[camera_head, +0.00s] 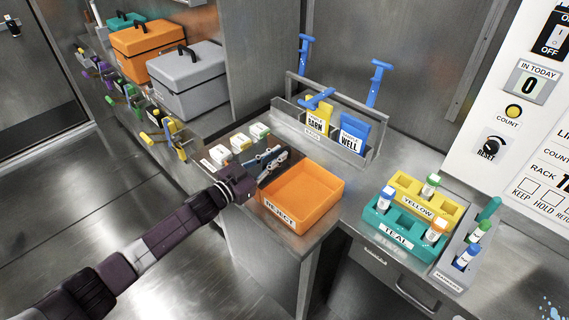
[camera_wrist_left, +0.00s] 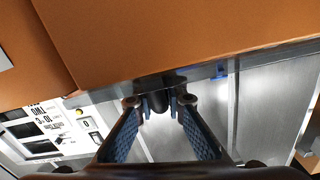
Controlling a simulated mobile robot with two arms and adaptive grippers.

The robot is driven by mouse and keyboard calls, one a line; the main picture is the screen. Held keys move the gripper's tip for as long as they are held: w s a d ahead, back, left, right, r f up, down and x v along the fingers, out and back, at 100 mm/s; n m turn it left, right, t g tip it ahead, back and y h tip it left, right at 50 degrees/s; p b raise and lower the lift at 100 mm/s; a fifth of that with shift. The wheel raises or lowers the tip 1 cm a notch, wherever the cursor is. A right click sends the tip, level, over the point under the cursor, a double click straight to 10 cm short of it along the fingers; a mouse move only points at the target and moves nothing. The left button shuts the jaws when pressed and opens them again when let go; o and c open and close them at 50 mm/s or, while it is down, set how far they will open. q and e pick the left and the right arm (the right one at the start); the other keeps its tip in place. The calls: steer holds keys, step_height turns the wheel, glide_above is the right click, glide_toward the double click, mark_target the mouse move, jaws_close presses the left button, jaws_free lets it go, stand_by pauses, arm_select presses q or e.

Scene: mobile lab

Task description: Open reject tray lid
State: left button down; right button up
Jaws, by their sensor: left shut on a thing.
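The orange reject tray (camera_head: 335,197), with a REJECT label on its front, sits at the near corner of the steel counter. In the head view its orange inside shows, and I make out no separate lid over it. My left gripper (camera_head: 273,162) is at the tray's back left side. In the left wrist view, the gripper (camera_wrist_left: 160,103) has its fingers around a small dark handle (camera_wrist_left: 157,101) beside a large orange face (camera_wrist_left: 190,40). I cannot tell whether that face is lid or tray wall. My right gripper is out of view.
Small labelled white blocks (camera_head: 240,142) stand behind my left gripper. A metal caddy (camera_head: 375,158) with BARN and WELL cards is behind the tray. Yellow (camera_head: 453,216) and teal (camera_head: 376,224) vial racks stand at right. Bare counter lies between caddy and racks.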

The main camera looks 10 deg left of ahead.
arm_select(q)
steer(key=shift+f, duration=0.1)
steer(key=c, duration=2)
jaws_free()
steer(key=shift+o, duration=0.2)
steer(key=shift+s, duration=0.1)
steer(key=v, duration=1.2)
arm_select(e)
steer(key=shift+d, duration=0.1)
